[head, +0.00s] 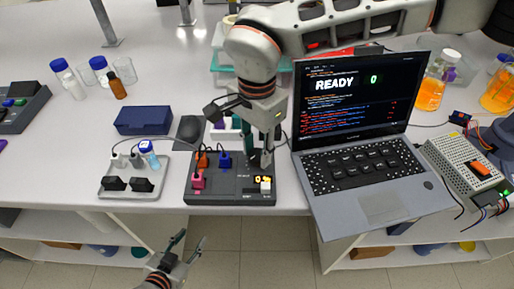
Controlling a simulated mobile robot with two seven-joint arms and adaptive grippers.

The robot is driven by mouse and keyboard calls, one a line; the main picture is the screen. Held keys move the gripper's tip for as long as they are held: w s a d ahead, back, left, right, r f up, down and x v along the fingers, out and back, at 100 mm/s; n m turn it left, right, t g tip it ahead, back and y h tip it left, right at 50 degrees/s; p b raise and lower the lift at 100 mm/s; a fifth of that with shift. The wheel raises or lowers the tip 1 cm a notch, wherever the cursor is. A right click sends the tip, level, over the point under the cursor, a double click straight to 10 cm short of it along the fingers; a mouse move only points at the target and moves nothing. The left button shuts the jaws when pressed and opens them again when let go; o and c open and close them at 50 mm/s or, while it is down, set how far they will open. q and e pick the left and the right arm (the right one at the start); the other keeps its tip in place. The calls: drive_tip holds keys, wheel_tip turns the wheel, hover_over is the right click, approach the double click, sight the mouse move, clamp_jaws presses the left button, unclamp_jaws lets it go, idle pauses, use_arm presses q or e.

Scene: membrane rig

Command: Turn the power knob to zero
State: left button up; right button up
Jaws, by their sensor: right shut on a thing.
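A dark control box (225,193) sits at the table's front edge, with pink, orange and blue plugs on its left part. My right gripper (268,156) reaches down from above to the right part of the box. It is shut on what seems to be the power knob, mostly hidden by the fingers. My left gripper (187,250) is open and empty, in front of the table edge and apart from the box.
A laptop (375,200) showing "READY 0" stands close right of the box. A grey tray (130,192) with black blocks and a blue-capped vial (149,152) is at left. Flasks of orange liquid (430,93) stand far right.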

sight(257, 155)
drive_tip(key=shift+r, duration=0.1)
drive_tip(key=o, duration=1.1)
wheel_tip(257, 155, up, 12)
drive_tip(key=shift+s, duration=0.1)
idle(0.3)
